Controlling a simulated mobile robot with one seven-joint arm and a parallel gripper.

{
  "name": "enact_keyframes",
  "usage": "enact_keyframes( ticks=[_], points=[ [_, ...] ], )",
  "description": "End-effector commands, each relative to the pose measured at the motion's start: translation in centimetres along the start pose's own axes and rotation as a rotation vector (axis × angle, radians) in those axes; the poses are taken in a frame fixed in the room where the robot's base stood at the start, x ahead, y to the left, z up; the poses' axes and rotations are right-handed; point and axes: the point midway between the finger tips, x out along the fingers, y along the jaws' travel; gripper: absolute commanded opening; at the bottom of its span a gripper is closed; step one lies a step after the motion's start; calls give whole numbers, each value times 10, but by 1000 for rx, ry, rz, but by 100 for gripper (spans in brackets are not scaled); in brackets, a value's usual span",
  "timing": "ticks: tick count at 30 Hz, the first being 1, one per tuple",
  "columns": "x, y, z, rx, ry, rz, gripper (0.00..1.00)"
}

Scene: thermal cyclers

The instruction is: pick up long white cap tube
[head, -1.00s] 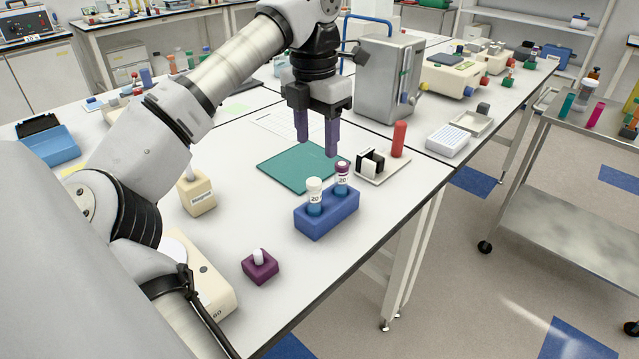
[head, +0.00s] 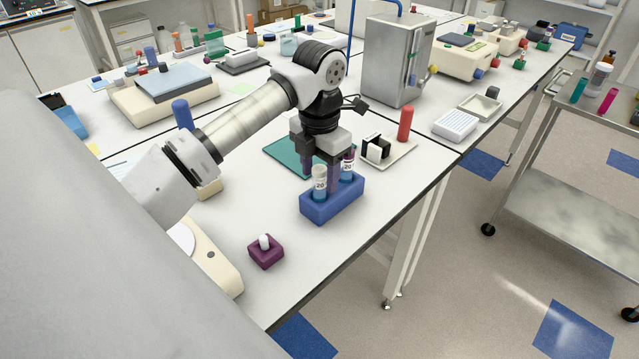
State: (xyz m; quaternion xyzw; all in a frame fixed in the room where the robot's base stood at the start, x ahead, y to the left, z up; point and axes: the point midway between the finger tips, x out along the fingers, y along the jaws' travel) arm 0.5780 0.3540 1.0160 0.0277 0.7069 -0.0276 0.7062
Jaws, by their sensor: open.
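The long white cap tube (head: 320,184), with a "20" label and blue lower part, stands upright in the blue rack (head: 332,206). One finger shows behind and left of the white cap tube, the other between the two tubes. I cannot tell whether the fingers touch the tube. The tube's lower end is hidden in the rack.
A small purple block (head: 266,252) with a short white-topped tube stands at the front left. A teal mat (head: 283,148) lies behind the rack. A tray (head: 395,152) with black and white items and a red cylinder (head: 405,124) stand to the right. The front table edge is close.

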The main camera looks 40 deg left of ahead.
Motion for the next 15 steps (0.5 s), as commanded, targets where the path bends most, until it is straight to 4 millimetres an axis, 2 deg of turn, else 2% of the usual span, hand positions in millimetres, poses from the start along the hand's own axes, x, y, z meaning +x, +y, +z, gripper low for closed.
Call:
enact_keyframes(
  ticks=[6,13,15],
  points=[
    [23,-1,-1,0,0,-1,52],
    [26,-1,0,-1,-1,0,52],
    [25,-1,0,-1,-1,0,44]
  ],
)
